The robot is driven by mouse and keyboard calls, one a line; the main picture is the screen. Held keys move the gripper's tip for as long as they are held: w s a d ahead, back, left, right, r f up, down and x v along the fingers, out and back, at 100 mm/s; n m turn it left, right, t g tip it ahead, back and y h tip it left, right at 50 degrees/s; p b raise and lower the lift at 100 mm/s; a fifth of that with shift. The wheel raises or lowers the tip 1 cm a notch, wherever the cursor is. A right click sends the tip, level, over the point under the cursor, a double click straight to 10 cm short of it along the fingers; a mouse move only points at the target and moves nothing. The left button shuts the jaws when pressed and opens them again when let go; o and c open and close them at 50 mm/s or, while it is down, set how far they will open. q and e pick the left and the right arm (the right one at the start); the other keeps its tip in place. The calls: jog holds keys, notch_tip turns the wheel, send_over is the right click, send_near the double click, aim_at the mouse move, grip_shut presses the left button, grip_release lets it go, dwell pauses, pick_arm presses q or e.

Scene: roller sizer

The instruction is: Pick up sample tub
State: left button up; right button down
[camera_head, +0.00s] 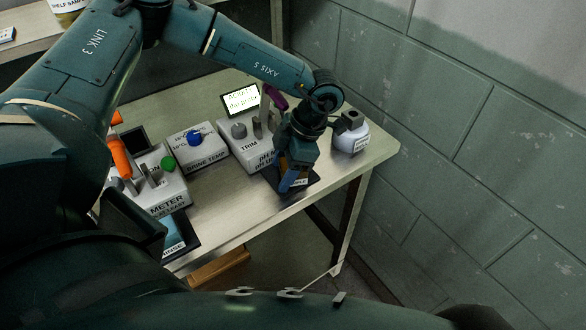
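My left arm reaches across the bench from the upper left. Its gripper (292,183) points down over a small dark mat (271,178) near the bench's right front edge. A white label ending in "PLE" shows beside the fingertips. The sample tub is not clearly visible; the gripper covers most of that spot. I cannot tell whether the blue patch there is tub or finger, or whether the fingers are closed on anything. My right gripper is not in view.
Left of the gripper stand a pH unit (252,150) with a lit screen (240,100), a brine temp box (199,152) with a blue knob and a meter box (168,193). A white bottle (350,137) stands close right. A block wall (470,130) bounds the right.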

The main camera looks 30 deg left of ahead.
pick_arm(q)
jog(key=c, duration=0.6)
jog(key=shift+o, duration=0.2)
jog(key=shift+r, duration=0.1)
